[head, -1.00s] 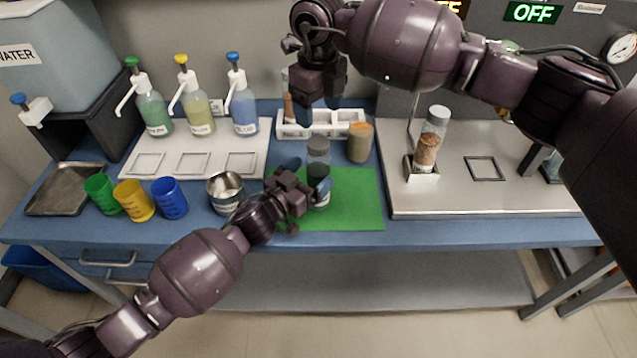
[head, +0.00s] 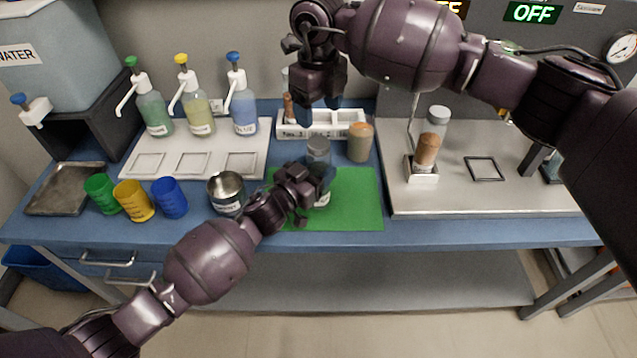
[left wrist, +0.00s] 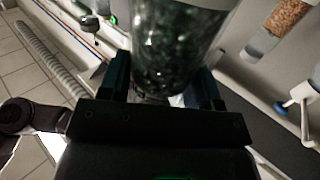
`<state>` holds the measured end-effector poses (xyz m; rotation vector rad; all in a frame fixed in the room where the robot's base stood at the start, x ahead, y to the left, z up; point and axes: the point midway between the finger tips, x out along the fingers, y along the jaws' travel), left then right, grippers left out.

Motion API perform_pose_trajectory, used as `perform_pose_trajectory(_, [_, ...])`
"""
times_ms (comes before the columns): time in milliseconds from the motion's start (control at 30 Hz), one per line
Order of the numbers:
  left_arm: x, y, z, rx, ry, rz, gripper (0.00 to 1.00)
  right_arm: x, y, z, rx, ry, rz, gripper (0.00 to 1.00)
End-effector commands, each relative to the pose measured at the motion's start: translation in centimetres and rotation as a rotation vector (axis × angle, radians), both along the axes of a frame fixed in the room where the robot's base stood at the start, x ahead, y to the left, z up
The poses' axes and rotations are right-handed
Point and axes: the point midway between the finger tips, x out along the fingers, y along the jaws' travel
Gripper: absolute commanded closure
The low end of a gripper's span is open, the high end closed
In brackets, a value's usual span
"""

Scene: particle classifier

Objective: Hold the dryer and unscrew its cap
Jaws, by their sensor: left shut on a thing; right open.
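The dryer is a clear jar (head: 321,192) with a grey cap (head: 318,147), upright on the green mat (head: 355,205). My left gripper (head: 317,180) is shut on the jar's body from the front left, below the cap. In the left wrist view the clear jar (left wrist: 178,50) with dark green contents stands between the two fingers; its cap is out of that view. The gripper hides part of the jar in the head view. My right gripper (head: 318,106) is open and empty, pointing down behind and above the cap, not touching it.
A white rack (head: 350,130) and a tan jar (head: 360,142) stand behind the mat. A steel cup (head: 226,192) and coloured cups are left of it. A column with brown grains (head: 428,150) stands on the steel plate (head: 450,197) at right. The mat's right part is clear.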

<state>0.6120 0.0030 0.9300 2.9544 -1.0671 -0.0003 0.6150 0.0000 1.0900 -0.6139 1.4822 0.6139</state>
Motion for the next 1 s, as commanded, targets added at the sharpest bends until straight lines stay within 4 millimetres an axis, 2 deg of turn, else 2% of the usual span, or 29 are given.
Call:
perform_pose_trajectory(33, [-0.02,0.01,-0.01,0.0,0.0,0.0,0.75,0.0,0.0,0.0,0.0,0.0,0.0,0.3])
perform_pose_trajectory(200, [-0.02,0.01,-0.02,0.0,0.0,0.0,1.0,-0.08,-0.01,-0.21,0.0,0.004,0.0,0.3])
perform_pose_trajectory(333, [-0.02,0.01,-0.02,0.0,0.0,0.0,1.0,-0.27,0.27,-0.46,0.014,0.013,-0.038,0.3])
perform_pose_trajectory(467, [-0.02,0.01,-0.02,0.0,0.0,0.0,1.0,-0.28,0.3,-0.45,0.016,0.014,-0.177,0.3])
perform_pose_trajectory(1000, [-0.02,0.02,-0.03,0.001,0.001,0.0,1.0,-0.18,0.3,-0.3,0.012,0.016,-0.964,0.3])
